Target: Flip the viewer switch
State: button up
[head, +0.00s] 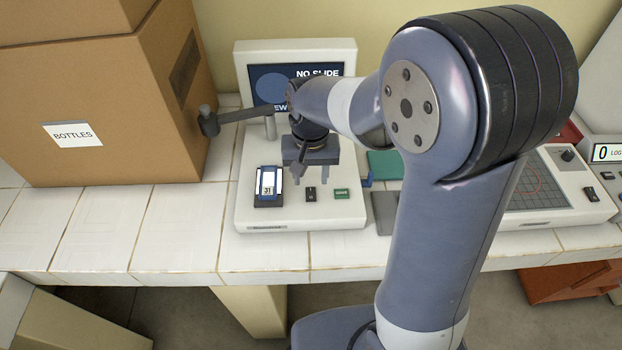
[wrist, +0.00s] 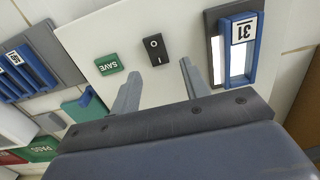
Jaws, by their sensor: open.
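The viewer (head: 245,205) is a white console whose screen (head: 325,72) reads "NO SLIDE", partly hidden by my arm. Its switch (head: 310,194) is a small black rocker on the front panel, also in the wrist view (wrist: 155,49) with O and I marks. A green SAVE button (head: 342,194) sits to its right. A blue-framed slide labelled 31 (head: 268,183) sits in a dark holder to its left. My gripper (head: 311,182) is open and empty, pointing down over the panel. In the wrist view its fingertips (wrist: 158,78) appear on either side just short of the switch; contact cannot be told.
A large cardboard BOTTLES box (head: 110,130) stands left. A rack of blue slides (wrist: 40,60) shows in the wrist view. A gridded device (head: 575,206) stands right. Front-left tiles are clear.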

aim_at(311, 194)
jog(key=shift+f, duration=1.25)
jog(key=shift+c, duration=0.4)
